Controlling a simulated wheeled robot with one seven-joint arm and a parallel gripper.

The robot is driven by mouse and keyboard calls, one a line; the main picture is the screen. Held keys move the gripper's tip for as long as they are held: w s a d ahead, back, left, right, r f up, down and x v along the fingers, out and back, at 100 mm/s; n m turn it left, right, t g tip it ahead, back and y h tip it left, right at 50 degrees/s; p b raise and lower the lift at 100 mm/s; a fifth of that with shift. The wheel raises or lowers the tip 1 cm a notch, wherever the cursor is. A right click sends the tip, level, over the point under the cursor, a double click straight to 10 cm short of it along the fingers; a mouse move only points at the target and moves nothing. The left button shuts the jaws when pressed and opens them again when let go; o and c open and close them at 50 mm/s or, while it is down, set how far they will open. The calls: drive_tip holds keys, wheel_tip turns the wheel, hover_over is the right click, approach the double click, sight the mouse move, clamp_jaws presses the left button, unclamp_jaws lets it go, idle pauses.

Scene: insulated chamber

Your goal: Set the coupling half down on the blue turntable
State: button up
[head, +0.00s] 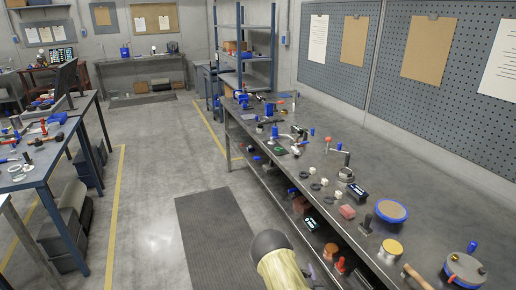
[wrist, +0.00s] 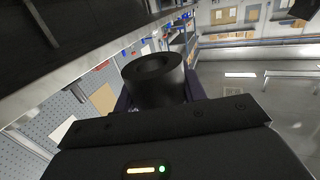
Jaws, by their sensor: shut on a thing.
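The coupling half (wrist: 154,78) is a dark, thick ring with a round hole. It shows in the wrist view, held in my gripper (wrist: 160,95), with finger parts at its sides. My gripper is not clearly seen in the head view. On the right bench in the head view stands a round, blue-rimmed disc with a tan top (head: 390,211). A second blue-rimmed disc with a grey top (head: 465,268) is nearer, at the lower right. I cannot tell for sure which is the blue turntable. The held coupling half is apart from both discs.
The long grey bench (head: 310,195) carries several small parts, a pink block (head: 347,212), a yellow-topped tin (head: 390,250) and a wooden-handled tool (head: 417,277). Items lie on its lower shelf. A dark floor mat (head: 222,235) and open floor are left of it.

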drive_tip(key=shift+r, duration=0.15)
drive_tip(key=s, duration=0.2)
drive_tip(key=s+r, duration=0.1)
drive_tip(key=s, duration=0.1)
drive_tip(key=shift+s+r, duration=0.1)
drive_tip(key=shift+r, duration=0.1)
drive_tip(key=shift+s+r, duration=0.15)
drive_tip(key=shift+r, duration=0.3)
